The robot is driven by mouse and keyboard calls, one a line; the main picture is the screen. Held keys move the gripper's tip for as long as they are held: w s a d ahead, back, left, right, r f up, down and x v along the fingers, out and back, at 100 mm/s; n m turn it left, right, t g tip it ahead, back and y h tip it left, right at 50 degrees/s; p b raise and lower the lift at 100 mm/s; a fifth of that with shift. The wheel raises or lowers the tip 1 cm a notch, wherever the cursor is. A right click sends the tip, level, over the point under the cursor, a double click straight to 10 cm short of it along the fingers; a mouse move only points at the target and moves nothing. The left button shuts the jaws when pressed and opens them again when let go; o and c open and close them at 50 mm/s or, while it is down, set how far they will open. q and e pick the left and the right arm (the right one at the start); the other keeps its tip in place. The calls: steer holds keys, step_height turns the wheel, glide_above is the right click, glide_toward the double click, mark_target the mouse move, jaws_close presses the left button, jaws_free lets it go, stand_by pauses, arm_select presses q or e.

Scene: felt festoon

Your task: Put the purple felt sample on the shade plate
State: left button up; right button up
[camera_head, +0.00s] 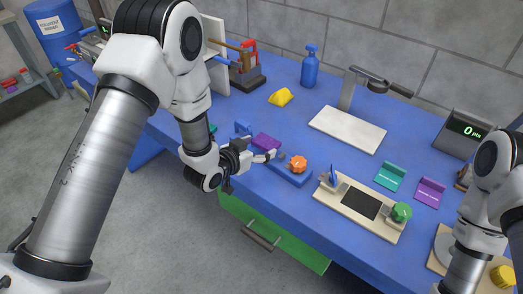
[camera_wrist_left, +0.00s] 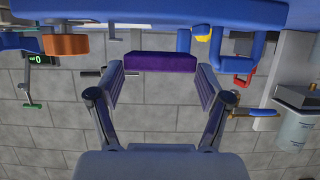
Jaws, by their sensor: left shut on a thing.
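The purple felt sample (camera_head: 266,142) is a flat purple block at the front of the blue table. My left gripper (camera_head: 268,156) is shut on it; in the left wrist view the sample (camera_wrist_left: 161,62) spans between the two fingertips. A blue rack (camera_head: 287,174) holding an orange piece (camera_head: 298,163) is right beside it. To the right stand a teal plate (camera_head: 391,176) and a purple plate (camera_head: 430,191), each with an upright back and a small label. I cannot read the labels or tell which plate is the shade plate. My right gripper is not visible.
A white plate (camera_head: 347,129) lies under a lamp (camera_head: 380,85). A beige board with a dark square (camera_head: 360,203) and a green knob (camera_head: 401,211) lies at the front.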

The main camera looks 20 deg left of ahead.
arm_select(q)
steer(key=f, duration=0.1)
steer(key=f+p, duration=0.1)
steer(key=w+d+f, duration=0.1)
steer(key=shift+a+f, duration=0.1)
steer(key=shift+f, duration=0.05)
steer(key=o, duration=1)
